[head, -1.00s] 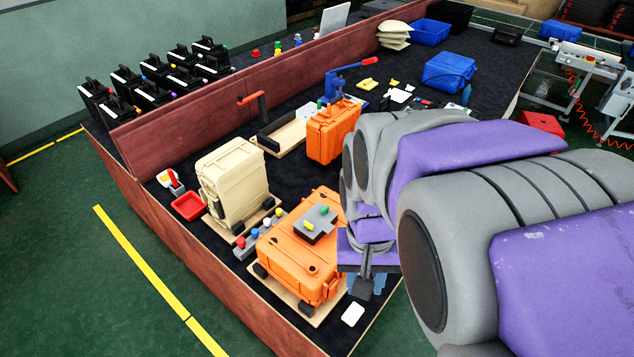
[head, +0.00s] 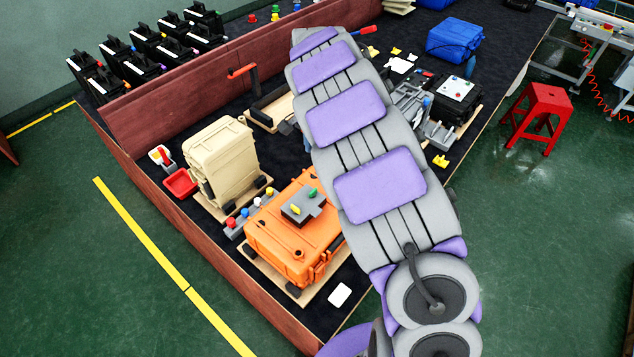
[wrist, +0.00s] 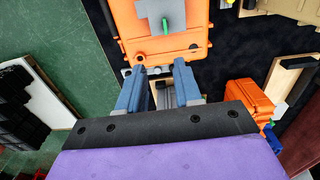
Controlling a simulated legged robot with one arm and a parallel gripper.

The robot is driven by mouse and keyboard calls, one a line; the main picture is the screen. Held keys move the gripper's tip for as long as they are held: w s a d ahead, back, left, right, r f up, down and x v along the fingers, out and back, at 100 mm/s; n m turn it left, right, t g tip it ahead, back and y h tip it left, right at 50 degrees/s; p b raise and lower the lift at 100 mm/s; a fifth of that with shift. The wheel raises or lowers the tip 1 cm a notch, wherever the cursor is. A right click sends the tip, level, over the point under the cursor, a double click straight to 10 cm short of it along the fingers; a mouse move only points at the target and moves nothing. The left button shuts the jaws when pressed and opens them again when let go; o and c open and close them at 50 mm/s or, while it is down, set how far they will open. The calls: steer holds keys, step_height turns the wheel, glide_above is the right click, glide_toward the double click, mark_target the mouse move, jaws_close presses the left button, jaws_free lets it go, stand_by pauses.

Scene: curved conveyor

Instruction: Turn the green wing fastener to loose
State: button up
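The green wing fastener (head: 313,192) stands on a grey plate (head: 301,211) on top of the orange case (head: 262,240). A yellow wing fastener (head: 295,209) is beside it on the same plate. In the wrist view the green fastener (wrist: 167,25) shows near the top, upright in the picture on the grey plate (wrist: 188,22). My gripper (wrist: 158,72) is open, its two blue-grey fingers apart with nothing held between them. The fingertips are below the fastener in that picture, near the case's edge. In the head view my arm hides most or all of the gripper.
A beige case (head: 218,160) stands left of the orange case, with a row of coloured knobs (head: 243,215) between them. A red tray (head: 181,184) lies farther left. A second orange case (wrist: 247,105) is at the right in the wrist view. A wooden wall (head: 200,75) edges the table.

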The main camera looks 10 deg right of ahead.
glide_above(313, 190)
step_height(313, 190, down, 6)
step_height(313, 190, down, 11)
steer(key=shift+f+b, duration=0.1)
steer(key=shift+b, duration=0.7)
steer(key=shift+a+f, duration=0.2)
steer(key=shift+f, duration=0.15)
steer(key=shift+d, duration=0.1)
steer(key=shift+d, duration=0.1)
steer(key=shift+d, duration=0.1)
steer(key=shift+c, duration=0.7)
jaws_close()
